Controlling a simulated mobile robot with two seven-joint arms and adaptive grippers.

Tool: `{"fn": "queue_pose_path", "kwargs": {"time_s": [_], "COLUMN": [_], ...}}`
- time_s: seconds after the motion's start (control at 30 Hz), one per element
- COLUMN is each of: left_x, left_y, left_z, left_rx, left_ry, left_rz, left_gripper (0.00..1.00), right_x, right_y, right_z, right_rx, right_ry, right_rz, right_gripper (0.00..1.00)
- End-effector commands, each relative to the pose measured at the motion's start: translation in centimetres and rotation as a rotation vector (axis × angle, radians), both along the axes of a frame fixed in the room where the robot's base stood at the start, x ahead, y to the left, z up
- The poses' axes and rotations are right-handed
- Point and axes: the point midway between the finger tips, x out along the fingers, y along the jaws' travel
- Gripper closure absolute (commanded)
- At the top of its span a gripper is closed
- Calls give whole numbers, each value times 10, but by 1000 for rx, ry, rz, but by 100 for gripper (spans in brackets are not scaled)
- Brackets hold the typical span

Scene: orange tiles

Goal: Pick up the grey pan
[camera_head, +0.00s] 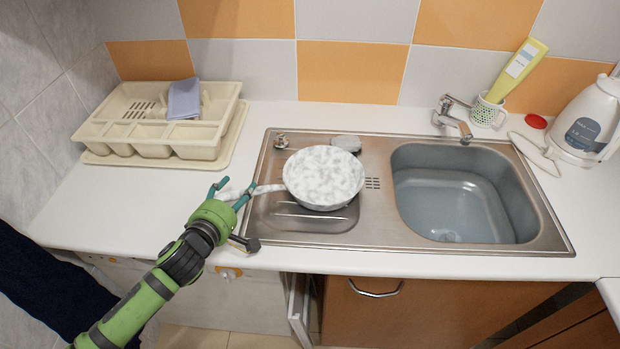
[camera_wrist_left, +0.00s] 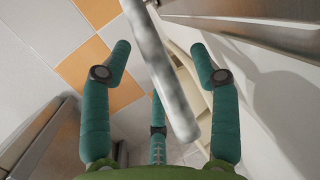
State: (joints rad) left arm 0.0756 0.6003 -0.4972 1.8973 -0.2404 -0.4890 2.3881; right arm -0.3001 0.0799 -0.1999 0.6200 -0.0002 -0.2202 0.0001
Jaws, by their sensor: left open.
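The grey pan (camera_head: 323,178) is mottled white and grey and rests on the left, drainboard side of the steel sink unit. Its handle points left towards my left gripper (camera_head: 235,187). The gripper is open, with its teal fingers around the handle's outer part in the head view. In the left wrist view the pan's handle (camera_wrist_left: 162,75) runs lengthwise between the spread fingers of the gripper (camera_wrist_left: 160,52), with gaps on both sides. The pan's bowl is mostly out of that view. My right gripper is not in view.
The sink basin (camera_head: 455,205) is right of the pan. A beige dish rack (camera_head: 160,138) stands at the back left. A faucet (camera_head: 455,120), a cup (camera_head: 487,111) holding a yellow bottle, and a white kettle (camera_head: 587,125) are at the back right.

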Motion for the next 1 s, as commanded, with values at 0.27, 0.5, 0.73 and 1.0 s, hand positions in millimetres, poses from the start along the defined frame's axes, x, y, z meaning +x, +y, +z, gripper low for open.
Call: {"fn": "queue_pose_path", "kwargs": {"time_s": [0.27,0.5,0.73,1.0], "left_x": [4,4,4,5], "left_y": [-1,-1,-2,-1], "left_z": [-2,-2,0,12], "left_rx": [0,0,-3,-3], "left_ry": [0,1,-2,-5], "left_rz": [0,0,0,0], "left_gripper": [39,100,100,100], "right_x": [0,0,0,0], "right_y": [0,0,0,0], "right_z": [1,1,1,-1], "right_rx": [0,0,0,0], "right_ry": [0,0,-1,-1], "right_rz": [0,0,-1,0], "right_gripper": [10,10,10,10]}}
